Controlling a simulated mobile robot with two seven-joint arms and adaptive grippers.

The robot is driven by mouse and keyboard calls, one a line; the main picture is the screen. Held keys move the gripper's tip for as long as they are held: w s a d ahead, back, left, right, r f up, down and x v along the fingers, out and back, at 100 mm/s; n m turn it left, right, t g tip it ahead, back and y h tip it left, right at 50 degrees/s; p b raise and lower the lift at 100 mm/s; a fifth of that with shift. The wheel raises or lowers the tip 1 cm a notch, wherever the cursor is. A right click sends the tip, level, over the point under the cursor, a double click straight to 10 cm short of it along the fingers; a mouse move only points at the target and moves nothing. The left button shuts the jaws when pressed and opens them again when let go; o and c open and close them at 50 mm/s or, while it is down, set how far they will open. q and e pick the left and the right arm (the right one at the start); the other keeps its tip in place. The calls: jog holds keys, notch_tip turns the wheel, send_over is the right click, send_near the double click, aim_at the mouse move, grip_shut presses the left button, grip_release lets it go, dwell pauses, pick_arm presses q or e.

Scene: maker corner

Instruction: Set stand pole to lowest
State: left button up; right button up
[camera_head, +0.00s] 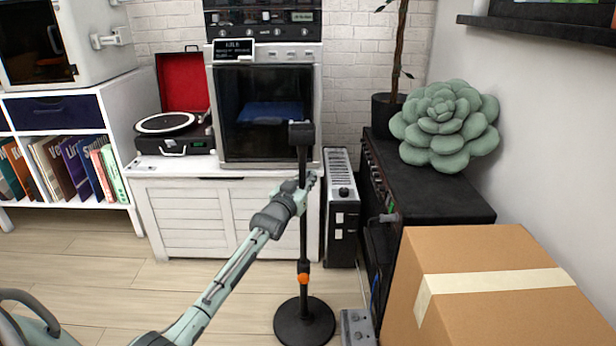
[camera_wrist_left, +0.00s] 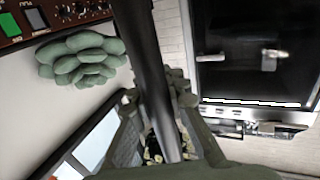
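The stand is a black upright pole (camera_head: 304,228) on a round black base (camera_head: 304,322) on the floor. A dark block-shaped head (camera_head: 301,133) tops it, and an orange collar (camera_head: 303,279) sits low on it. My left gripper (camera_head: 308,182) is at the upper half of the pole, below the head. In the left wrist view the pole (camera_wrist_left: 148,70) runs between the fingers of my left gripper (camera_wrist_left: 156,95). I cannot tell whether the fingers press on it. My right gripper is out of view.
A cardboard box (camera_head: 500,255) stands at the front right. A black cabinet (camera_head: 430,185) carries a green succulent-shaped cushion (camera_head: 445,125). A white cabinet (camera_head: 190,215) stands behind the pole. A grey pedal-like box (camera_head: 357,327) lies beside the base.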

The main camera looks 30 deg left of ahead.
pick_arm(q)
jog(key=o, duration=0.4)
jog(key=shift+f, duration=0.35)
jog(key=shift+r, duration=0.1)
jog(key=s+d, duration=0.2)
jog(key=s, duration=1)
